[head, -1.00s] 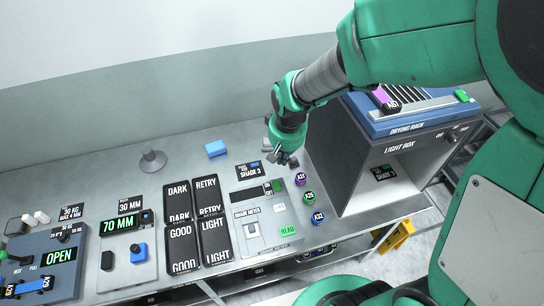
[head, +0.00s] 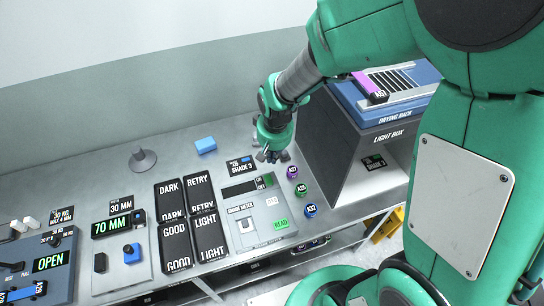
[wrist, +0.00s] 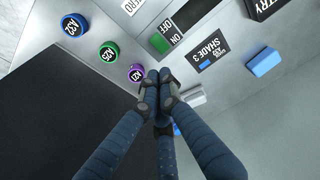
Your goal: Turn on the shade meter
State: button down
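The shade meter (head: 268,232) is a pale panel on the bench with a dark blank display (head: 239,188), a grey slot and a green READ button (head: 281,224). Its green and black ON/OFF switch (head: 265,182) is at its top right. The switch also shows in the wrist view (wrist: 164,37), its ON and OFF labels beside it. My gripper (head: 268,157) points down just behind the switch, apart from it. In the wrist view my dark fingertips (wrist: 158,76) are together with nothing between them. They overlap the purple A21 vial's edge in the picture.
Purple (head: 292,172), green (head: 301,190) and blue (head: 310,210) round labelled pieces stand right of the meter. The light box (head: 335,150) rises beyond them. Label trays (head: 190,222) lie left. A SHADE 3 card (head: 240,163) and a blue block (head: 205,145) lie behind.

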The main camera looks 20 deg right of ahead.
aim_at(270, 176)
jog(key=f, duration=0.3)
jog(key=w+f+b, duration=0.1)
jog(key=f, duration=0.3)
jog(key=f+b, duration=0.1)
jog(key=f, duration=0.3)
jog(key=shift+w+f, duration=0.25)
jog(key=shift+w, duration=0.15)
jog(key=shift+w, duration=0.1)
jog(key=g+p, duration=0.1)
jog(key=p, duration=0.1)
jog(key=f+g+p, duration=0.1)
jog(key=p, duration=0.1)
jog(key=shift+w+g, duration=0.3)
jog(key=shift+g, duration=0.1)
jog(key=shift+f, duration=0.15)
jog(key=shift+s, duration=0.1)
